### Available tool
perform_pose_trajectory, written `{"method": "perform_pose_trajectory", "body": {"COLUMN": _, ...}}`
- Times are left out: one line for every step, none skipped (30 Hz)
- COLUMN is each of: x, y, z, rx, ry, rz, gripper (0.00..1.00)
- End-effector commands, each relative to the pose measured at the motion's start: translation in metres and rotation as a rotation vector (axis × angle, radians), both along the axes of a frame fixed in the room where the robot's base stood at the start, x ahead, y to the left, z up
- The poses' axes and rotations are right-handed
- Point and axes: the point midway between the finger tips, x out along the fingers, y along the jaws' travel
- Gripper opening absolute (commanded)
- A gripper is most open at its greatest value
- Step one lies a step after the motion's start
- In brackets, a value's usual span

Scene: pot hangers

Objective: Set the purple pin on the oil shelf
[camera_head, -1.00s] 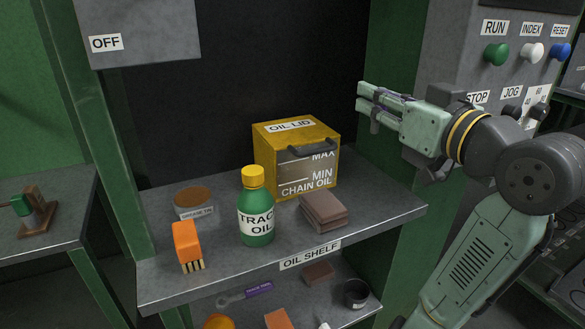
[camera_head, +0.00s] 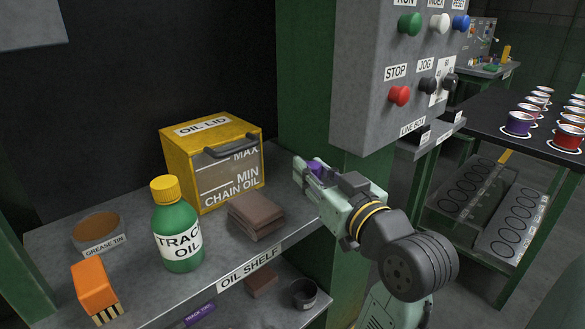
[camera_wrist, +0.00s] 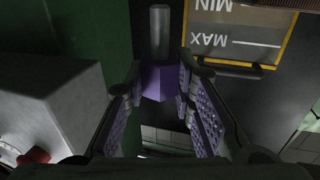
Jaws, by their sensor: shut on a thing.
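The purple pin (camera_wrist: 158,82) shows in the wrist view with a purple head and a grey shaft. Its head sits between the fingertips of my gripper (camera_wrist: 160,90), which is shut on it. In the head view my gripper (camera_head: 305,172) is at the right end of the oil shelf (camera_head: 222,243), to the right of the brown stack. Only a bit of purple (camera_head: 315,167) shows there, as the fingers hide most of the pin. I cannot tell the exact height above the shelf. The shelf is a grey metal board with an "OIL SHELF" label on its front edge.
On the shelf stand a yellow chain oil box (camera_head: 180,165), a green bottle (camera_head: 177,222), a brown stack (camera_head: 256,216), a grease tin (camera_head: 97,230) and an orange brush (camera_head: 93,283). A grey control panel (camera_head: 365,120) and green post (camera_head: 305,85) are close behind my gripper.

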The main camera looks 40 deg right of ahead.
Motion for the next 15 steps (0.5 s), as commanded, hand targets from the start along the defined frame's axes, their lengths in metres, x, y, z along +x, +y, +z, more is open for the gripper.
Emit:
{"method": "perform_pose_trajectory", "body": {"x": 0.014, "y": -0.004, "z": 0.000, "rx": 0.003, "ry": 0.002, "rz": 0.004, "gripper": 0.00}}
{"method": "perform_pose_trajectory", "body": {"x": 0.021, "y": -0.007, "z": -0.001, "rx": 0.003, "ry": 0.002, "rz": 0.005, "gripper": 0.00}}
{"method": "perform_pose_trajectory", "body": {"x": 0.031, "y": -0.012, "z": -0.002, "rx": 0.003, "ry": 0.002, "rz": 0.004, "gripper": 0.00}}
{"method": "perform_pose_trajectory", "body": {"x": 0.038, "y": -0.015, "z": -0.003, "rx": 0.003, "ry": 0.003, "rz": 0.004, "gripper": 0.00}}
{"method": "perform_pose_trajectory", "body": {"x": 0.045, "y": -0.018, "z": -0.003, "rx": 0.002, "ry": 0.002, "rz": 0.004, "gripper": 0.00}}
{"method": "perform_pose_trajectory", "body": {"x": 0.053, "y": -0.021, "z": -0.004, "rx": 0.002, "ry": 0.002, "rz": 0.003, "gripper": 0.00}}
{"method": "perform_pose_trajectory", "body": {"x": 0.059, "y": -0.023, "z": -0.005, "rx": 0.001, "ry": 0.002, "rz": 0.003, "gripper": 0.00}}
{"method": "perform_pose_trajectory", "body": {"x": 0.063, "y": -0.025, "z": -0.005, "rx": 0.000, "ry": 0.002, "rz": 0.002, "gripper": 0.00}}
{"method": "perform_pose_trajectory", "body": {"x": 0.069, "y": -0.028, "z": -0.006, "rx": 0.001, "ry": 0.001, "rz": 0.001, "gripper": 0.00}}
{"method": "perform_pose_trajectory", "body": {"x": 0.072, "y": -0.029, "z": -0.006, "rx": 0.001, "ry": 0.001, "rz": 0.001, "gripper": 0.00}}
{"method": "perform_pose_trajectory", "body": {"x": 0.075, "y": -0.031, "z": -0.006, "rx": 0.001, "ry": 0.000, "rz": 0.001, "gripper": 0.00}}
{"method": "perform_pose_trajectory", "body": {"x": 0.077, "y": -0.032, "z": -0.007, "rx": 0.000, "ry": 0.000, "rz": 0.001, "gripper": 0.00}}
{"method": "perform_pose_trajectory", "body": {"x": 0.079, "y": -0.032, "z": -0.007, "rx": 0.000, "ry": 0.000, "rz": 0.000, "gripper": 0.00}}
{"method": "perform_pose_trajectory", "body": {"x": 0.080, "y": -0.033, "z": -0.009, "rx": -0.001, "ry": 0.000, "rz": 0.000, "gripper": 0.00}}
{"method": "perform_pose_trajectory", "body": {"x": 0.080, "y": -0.033, "z": -0.012, "rx": 0.000, "ry": 0.002, "rz": 0.000, "gripper": 0.00}}
